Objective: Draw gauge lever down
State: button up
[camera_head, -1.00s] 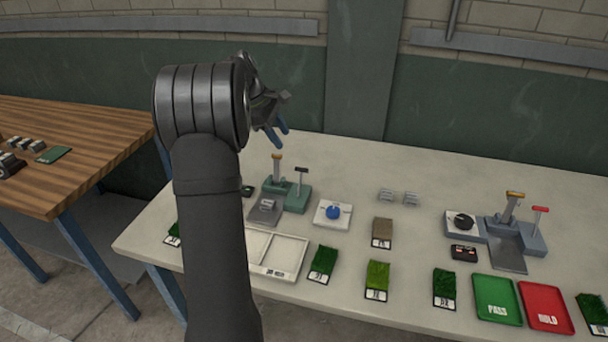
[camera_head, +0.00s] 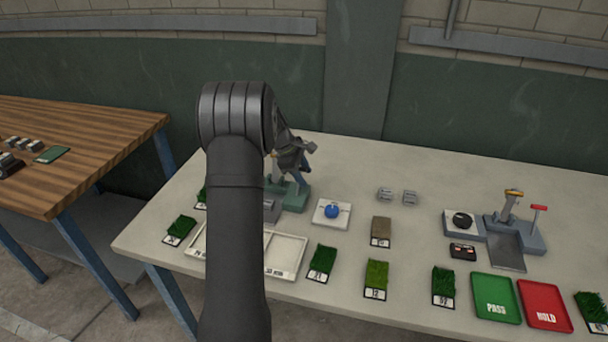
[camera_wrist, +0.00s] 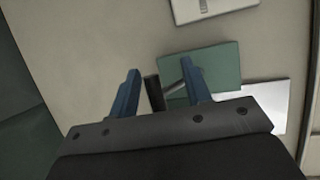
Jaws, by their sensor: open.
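The left gauge has a green base (camera_head: 295,200), partly hidden behind my arm and gripper; the base also shows in the wrist view (camera_wrist: 222,66). Its lever (camera_wrist: 154,94), with a dark bar handle, lies between my two blue fingers in the wrist view. My gripper (camera_wrist: 160,68) is open and above the handle, with no clear contact. In the head view my gripper (camera_head: 303,167) hides the lever. A second gauge (camera_head: 525,238) at the right has a grey base and an upright lever with a red handle (camera_head: 540,208).
A white block with a blue knob (camera_head: 332,212) stands right of the left gauge. Turf samples (camera_head: 376,278), a white divided tray (camera_head: 288,256), a green PASS tray (camera_head: 497,299) and a red HOLD tray (camera_head: 546,305) lie along the front. The table's back middle is mostly clear.

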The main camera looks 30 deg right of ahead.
jog(key=shift+d+f, duration=0.15)
jog(key=shift+f, duration=0.15)
grip_shut()
dwell(0.4)
